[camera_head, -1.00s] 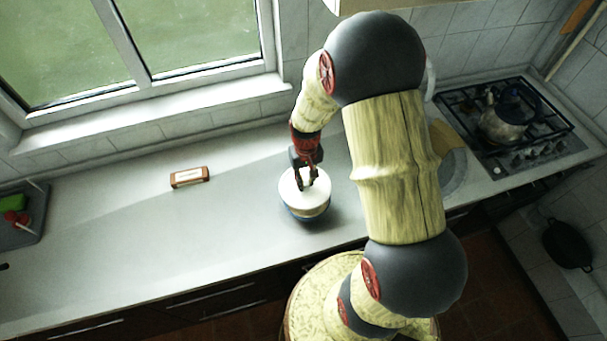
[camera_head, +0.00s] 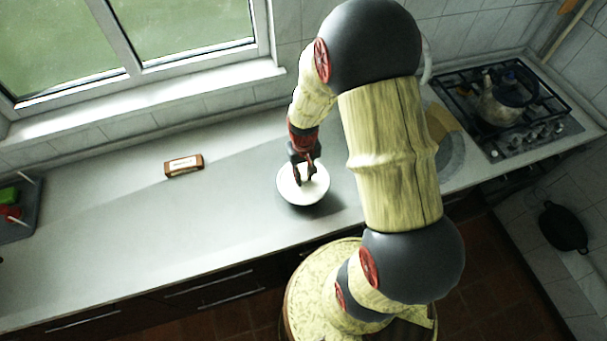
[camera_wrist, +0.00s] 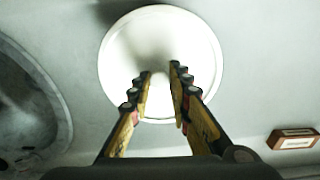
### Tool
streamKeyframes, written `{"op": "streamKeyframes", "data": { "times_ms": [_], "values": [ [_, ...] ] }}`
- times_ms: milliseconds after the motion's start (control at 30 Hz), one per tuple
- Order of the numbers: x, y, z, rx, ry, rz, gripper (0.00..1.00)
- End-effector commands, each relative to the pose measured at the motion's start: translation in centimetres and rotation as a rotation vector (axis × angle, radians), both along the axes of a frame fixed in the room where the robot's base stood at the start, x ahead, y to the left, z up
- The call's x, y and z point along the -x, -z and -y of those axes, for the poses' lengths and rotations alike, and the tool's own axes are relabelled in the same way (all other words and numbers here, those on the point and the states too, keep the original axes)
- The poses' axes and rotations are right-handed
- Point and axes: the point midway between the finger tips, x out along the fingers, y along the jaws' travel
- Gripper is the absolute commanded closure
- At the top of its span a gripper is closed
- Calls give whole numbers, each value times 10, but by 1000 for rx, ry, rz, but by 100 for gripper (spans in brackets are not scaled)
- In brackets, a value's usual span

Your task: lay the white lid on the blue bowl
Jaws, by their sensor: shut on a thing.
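The grip point itself is not clear. No blue of the bowl shows in either present view, so I cannot tell whether the lid touches it.
A small brown-and-white block (camera_head: 184,165) lies on the counter to the left. A dark tray (camera_head: 22,222) with green and red things is at the far left. A gas stove (camera_head: 490,115) with a kettle (camera_head: 497,108) is at the right. The counter's left middle is clear.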

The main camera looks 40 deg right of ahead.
Motion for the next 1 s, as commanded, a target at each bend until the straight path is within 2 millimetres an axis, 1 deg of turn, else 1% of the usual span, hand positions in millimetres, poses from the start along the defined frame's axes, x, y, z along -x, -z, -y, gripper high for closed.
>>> {"op": "streamKeyframes", "data": {
  "times_ms": [100,133,200,467,700,1000],
  "values": [
    [0,0,0,0,0,0,100],
    [0,0,0,0,0,0,79],
    [0,0,0,0,0,0,75],
    [0,0,0,0,0,0,61],
    [0,0,0,0,0,0,59],
    [0,0,0,0,0,0,42]
  ]
}}
